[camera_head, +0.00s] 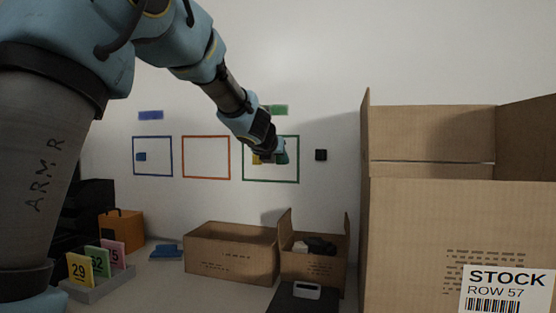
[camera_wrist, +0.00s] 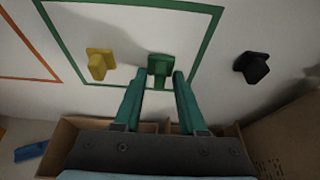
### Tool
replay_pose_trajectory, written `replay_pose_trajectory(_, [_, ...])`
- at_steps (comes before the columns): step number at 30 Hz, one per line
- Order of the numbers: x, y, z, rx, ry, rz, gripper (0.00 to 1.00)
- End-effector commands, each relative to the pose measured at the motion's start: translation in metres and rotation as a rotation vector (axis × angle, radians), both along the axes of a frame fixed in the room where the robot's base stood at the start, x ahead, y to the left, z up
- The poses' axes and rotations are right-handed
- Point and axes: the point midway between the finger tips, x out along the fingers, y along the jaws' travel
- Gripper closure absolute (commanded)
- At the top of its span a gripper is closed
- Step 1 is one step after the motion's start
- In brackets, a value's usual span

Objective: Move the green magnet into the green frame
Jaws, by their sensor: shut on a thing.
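The green magnet (camera_head: 283,157) is at the white wall, inside the outline of the green frame (camera_head: 299,160). In the wrist view the green magnet (camera_wrist: 160,66) sits between the tips of my two fingers, within the green frame (camera_wrist: 130,5), right of its middle. My gripper (camera_head: 274,150) is shut on the green magnet; it also shows in the wrist view (camera_wrist: 160,76). I cannot tell whether the magnet's back touches the wall. A yellow magnet (camera_wrist: 98,65) is inside the same frame to the left, apart from my fingers.
A black magnet (camera_head: 321,155) is on the wall right of the green frame. Open cartons (camera_head: 230,258) stand below, and a tall carton (camera_head: 430,230) is at right.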

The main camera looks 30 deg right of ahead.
Motion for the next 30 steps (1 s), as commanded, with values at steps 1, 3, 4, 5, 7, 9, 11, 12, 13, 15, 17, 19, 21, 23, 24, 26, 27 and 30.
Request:
replay_pose_trajectory(1, [0.0007, -0.0005, 0.0004, 0.0, 0.0, 0.0, 1.0])
replay_pose_trajectory(3, [0.0015, -0.0012, 0.0004, 0.0, 0.0, 0.0, 1.0])
replay_pose_trajectory(4, [0.0018, -0.0015, 0.0003, 0.0, 0.0, 0.0, 1.0])
replay_pose_trajectory(5, [0.0021, -0.0018, 0.0004, 0.0, 0.0, 0.0, 1.0])
replay_pose_trajectory(7, [0.0028, -0.0025, 0.0002, 0.0, 0.0, 0.0, 1.0])
replay_pose_trajectory(9, [0.0035, -0.0032, 0.0, 0.001, 0.001, 0.0, 1.0])
replay_pose_trajectory(11, [0.0042, -0.0038, -0.0002, 0.001, 0.001, 0.0, 1.0])
replay_pose_trajectory(12, [0.0045, -0.0042, -0.0003, 0.001, 0.001, 0.0, 1.0])
replay_pose_trajectory(13, [0.0049, -0.0044, -0.0003, 0.001, 0.001, 0.0, 1.0])
replay_pose_trajectory(15, [0.0046, -0.0043, -0.0004, 0.001, 0.001, 0.0, 0.51])
replay_pose_trajectory(17, [0.0046, -0.0042, -0.0004, 0.001, 0.001, 0.0, 0.45])
replay_pose_trajectory(19, [0.0046, -0.0042, -0.0004, 0.001, 0.001, 0.0, 0.37])
replay_pose_trajectory(21, [0.0046, -0.0043, -0.0003, 0.001, 0.001, 0.0, 0.29])
replay_pose_trajectory(23, [0.0045, -0.0042, -0.0003, 0.001, 0.001, 0.0, 0.24])
replay_pose_trajectory(24, [0.0045, -0.0042, -0.0003, 0.001, 0.001, 0.0, 0.24])
replay_pose_trajectory(26, [0.0045, -0.0042, -0.0003, 0.001, 0.001, 0.0, 0.24])
replay_pose_trajectory(27, [0.0045, -0.0042, -0.0003, 0.001, 0.001, 0.0, 0.24])
replay_pose_trajectory(30, [0.0045, -0.0042, -0.0003, 0.001, 0.001, 0.0, 0.15])
